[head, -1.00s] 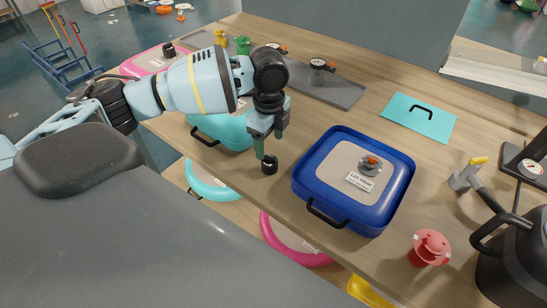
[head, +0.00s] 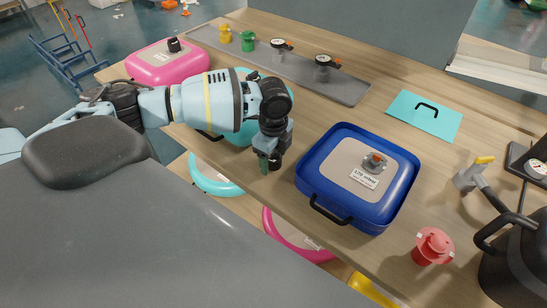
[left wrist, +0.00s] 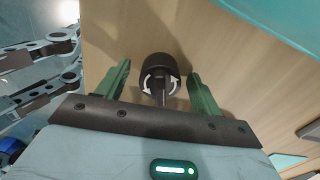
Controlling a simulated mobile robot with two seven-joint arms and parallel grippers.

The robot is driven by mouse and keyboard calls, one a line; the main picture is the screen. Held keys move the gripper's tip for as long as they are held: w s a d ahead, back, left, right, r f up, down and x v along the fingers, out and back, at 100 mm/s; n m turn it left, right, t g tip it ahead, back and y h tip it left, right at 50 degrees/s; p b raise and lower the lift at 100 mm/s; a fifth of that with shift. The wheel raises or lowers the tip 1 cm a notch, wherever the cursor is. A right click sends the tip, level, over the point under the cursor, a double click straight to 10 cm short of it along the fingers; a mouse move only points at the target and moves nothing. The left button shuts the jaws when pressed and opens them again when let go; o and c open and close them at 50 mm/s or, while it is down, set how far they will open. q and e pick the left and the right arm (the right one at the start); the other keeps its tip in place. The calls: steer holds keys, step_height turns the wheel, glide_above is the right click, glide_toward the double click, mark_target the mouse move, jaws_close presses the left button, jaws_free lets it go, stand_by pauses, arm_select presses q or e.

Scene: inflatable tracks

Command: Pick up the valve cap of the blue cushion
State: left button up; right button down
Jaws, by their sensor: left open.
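The black cap (head: 276,160) stands on the bench just left of the cushion, partly hidden by my left gripper (head: 269,166). In the left wrist view the cap (left wrist: 158,68), with white curved arrows, lies between the two green fingers of my left gripper (left wrist: 159,76). The fingers are open, with a visible gap on each side of the cap. My right gripper is not in view.
A pink cushion (head: 150,65) with a black cap and a teal cushion (head: 243,136) lie to the left. A grey tray (head: 300,72) with gauges lies behind.

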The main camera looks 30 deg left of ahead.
mark_target(273, 159)
arm_select(q)
steer(key=c, duration=1)
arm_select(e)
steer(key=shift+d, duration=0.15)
arm_select(q)
steer(key=shift+r, duration=0.1)
